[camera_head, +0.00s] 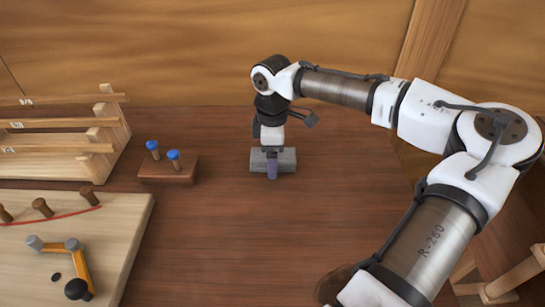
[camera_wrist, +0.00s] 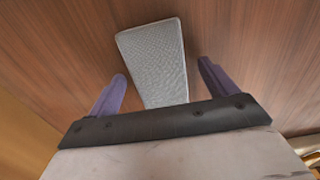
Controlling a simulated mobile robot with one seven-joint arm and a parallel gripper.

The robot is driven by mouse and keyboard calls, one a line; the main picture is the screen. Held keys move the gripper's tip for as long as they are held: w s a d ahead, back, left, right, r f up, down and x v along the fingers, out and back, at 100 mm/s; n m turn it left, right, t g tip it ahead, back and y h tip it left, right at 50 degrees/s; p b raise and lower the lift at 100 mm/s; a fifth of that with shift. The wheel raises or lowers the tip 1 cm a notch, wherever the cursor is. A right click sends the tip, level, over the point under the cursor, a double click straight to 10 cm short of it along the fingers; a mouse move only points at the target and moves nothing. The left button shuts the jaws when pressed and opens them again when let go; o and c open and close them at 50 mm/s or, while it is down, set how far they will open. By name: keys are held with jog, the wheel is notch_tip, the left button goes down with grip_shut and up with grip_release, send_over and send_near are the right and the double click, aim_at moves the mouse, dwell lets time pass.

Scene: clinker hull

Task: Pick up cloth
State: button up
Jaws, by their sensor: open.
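The cloth (camera_head: 288,157) looks like a folded grey block lying on the brown tabletop, below my gripper. In the wrist view the cloth (camera_wrist: 155,50) shows a fine textured top, and its lower end lies between the two purple fingers. My gripper (camera_head: 272,172) points down over the cloth, one purple finger covering part of it in the head view. In the wrist view my gripper (camera_wrist: 163,70) is open, with a finger on each side of the cloth and a gap on both sides. I cannot tell the exact height of the fingertips over the table.
A small wooden block with two blue-topped pegs (camera_head: 168,170) stands left of the cloth. A wooden rack (camera_head: 60,140) is at the back left, and a pale board (camera_head: 110,235) with pegs and an orange linkage at the front left. The tabletop (camera_head: 220,250) in front is clear.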

jog(key=c, duration=1.1)
notch_tip(320, 180, up, 20)
jog(key=shift+b, duration=0.45)
jog(key=o, duration=0.4)
jog(key=shift+c, duration=1.5)
jog(key=shift+s+a, duration=0.1)
